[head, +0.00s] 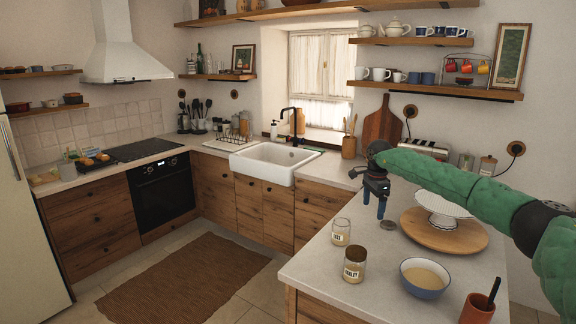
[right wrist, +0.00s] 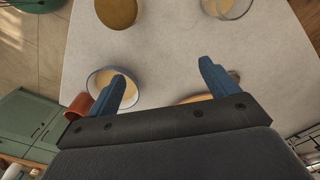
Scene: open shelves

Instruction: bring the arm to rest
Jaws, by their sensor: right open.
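My right gripper (head: 374,207) hangs from the green right arm, fingers pointing down above the stone counter (head: 330,260). Its two blue fingers are apart with nothing between them; they also show in the right wrist view (right wrist: 163,72). It is left of the wooden round board (head: 445,238) with the white cake stand (head: 442,205), and beyond the two jars. My left gripper is not in view.
Near the counter's front stand a glass jar (head: 341,231), a labelled jar (head: 354,264), a blue bowl (head: 425,277) with pale contents and a terracotta cup (head: 477,309). A small disc (head: 388,225) lies below the gripper. The sink (head: 272,162) is left; shelves (head: 435,90) hang behind.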

